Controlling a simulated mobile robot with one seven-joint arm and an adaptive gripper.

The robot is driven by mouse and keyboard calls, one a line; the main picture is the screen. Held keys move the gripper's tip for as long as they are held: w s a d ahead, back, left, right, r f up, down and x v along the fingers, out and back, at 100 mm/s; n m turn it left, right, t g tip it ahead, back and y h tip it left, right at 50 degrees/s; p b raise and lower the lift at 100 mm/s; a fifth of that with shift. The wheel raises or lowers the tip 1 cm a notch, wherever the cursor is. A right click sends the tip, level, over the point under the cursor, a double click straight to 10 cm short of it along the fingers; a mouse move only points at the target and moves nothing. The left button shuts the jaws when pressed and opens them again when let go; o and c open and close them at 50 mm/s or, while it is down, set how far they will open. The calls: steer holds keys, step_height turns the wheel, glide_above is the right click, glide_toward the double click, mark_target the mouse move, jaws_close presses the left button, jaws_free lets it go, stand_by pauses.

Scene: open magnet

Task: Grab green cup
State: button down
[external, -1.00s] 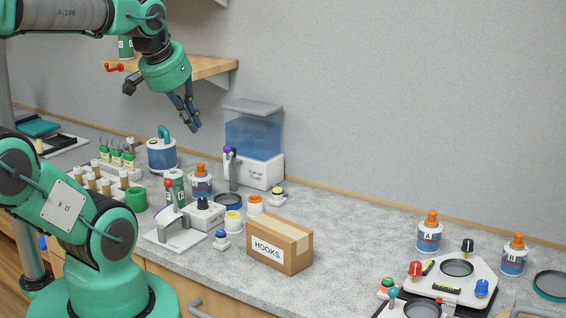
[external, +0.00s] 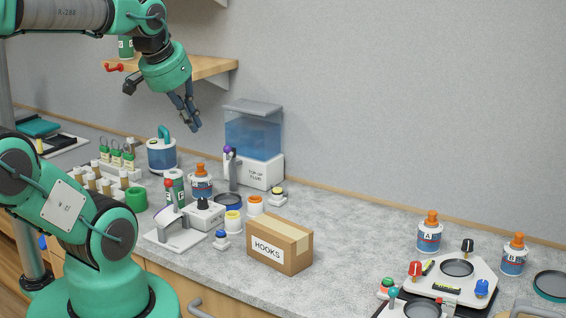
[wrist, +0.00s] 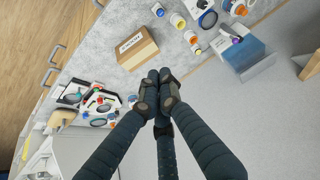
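A clear tank of blue fluid (external: 253,135) stands by the wall. A HOOKS box (external: 280,245), bottles, jars and a white stand (external: 175,235) crowd the counter's middle. A wooden shelf (external: 205,68) is behind my gripper. Free counter lies right of the box.

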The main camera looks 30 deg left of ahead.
stand_by(0.3)
steer(key=c, duration=0.6)
jaws_free()
steer(key=w+a+f+n+g+y+p, duration=0.1)
steer(key=w+a+f+n+g+p, duration=0.15)
steer(key=w+a+n, duration=0.65)
steer(key=w+a+f+n+g+p, duration=0.1)
steer(key=w+a+f+n+p, duration=0.2)
steer(key=w+a+n, duration=0.65)
steer(key=a+f+n+p, duration=0.1)
steer(key=a+f+n, duration=0.4)
steer(key=a+f, duration=0.1)
steer(key=s+a+f+n+g+p, duration=0.1)
steer(key=a+f+n, duration=0.5)
steer(key=a, duration=0.3)
steer(key=s+a+f+n+g+h+p, duration=0.1)
steer(key=a+f+n, duration=0.5)
steer(key=a, duration=0.2)
steer(key=shift+s+a+n, duration=0.2)
steer(key=shift+a+n, duration=0.05)
